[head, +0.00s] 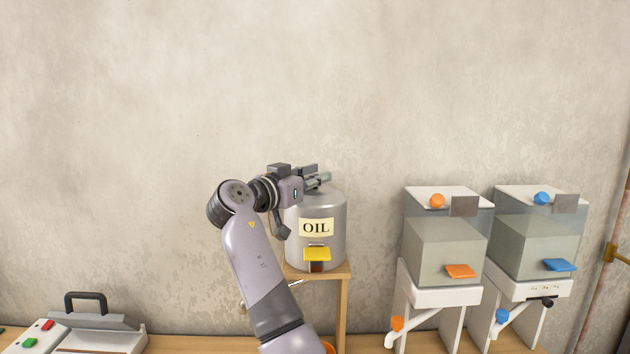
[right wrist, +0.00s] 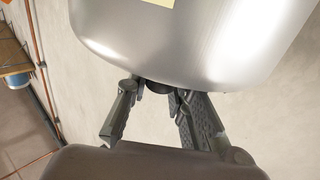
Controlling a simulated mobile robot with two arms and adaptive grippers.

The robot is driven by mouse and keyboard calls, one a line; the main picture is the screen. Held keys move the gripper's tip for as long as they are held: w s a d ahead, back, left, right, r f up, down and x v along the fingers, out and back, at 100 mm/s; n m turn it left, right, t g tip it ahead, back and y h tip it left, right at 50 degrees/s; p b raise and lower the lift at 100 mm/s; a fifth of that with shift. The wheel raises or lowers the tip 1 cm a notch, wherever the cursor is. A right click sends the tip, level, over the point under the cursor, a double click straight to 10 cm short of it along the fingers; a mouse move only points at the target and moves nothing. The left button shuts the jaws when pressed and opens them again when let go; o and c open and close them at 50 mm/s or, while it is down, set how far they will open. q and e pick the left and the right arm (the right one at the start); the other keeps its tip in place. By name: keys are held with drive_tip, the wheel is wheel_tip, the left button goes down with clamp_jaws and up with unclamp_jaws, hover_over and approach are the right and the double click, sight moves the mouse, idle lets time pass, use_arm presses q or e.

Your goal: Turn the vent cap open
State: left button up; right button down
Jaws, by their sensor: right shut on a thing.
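A grey metal drum (head: 333,207) with a yellow OIL label (head: 316,227) stands on a small wooden stand. My right gripper (head: 318,180) reaches over the top of the drum from the left. In the right wrist view, the drum (right wrist: 200,45) fills the upper part, turned upside down. There my right gripper (right wrist: 158,90) is shut on a small dark cap (right wrist: 158,87) at the drum's top, mostly hidden between the fingers. How far the cap is turned cannot be seen. My left gripper is not in view.
A yellow tap lever (head: 317,254) juts from the drum's front. Two clear tanks with an orange knob (head: 437,201) and a blue knob (head: 541,198) stand to the right. A grey device with a handle (head: 86,298) sits at the lower left. The wall is behind.

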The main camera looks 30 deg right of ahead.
drive_tip(key=shift+f+m+g+h, duration=0.1)
drive_tip(key=shift+m+g+h, duration=0.4)
drive_tip(key=shift+g, duration=0.4)
drive_tip(key=c, duration=1.4)
unclamp_jaws()
drive_tip(key=shift+o, duration=0.2)
drive_tip(key=v, duration=1.2)
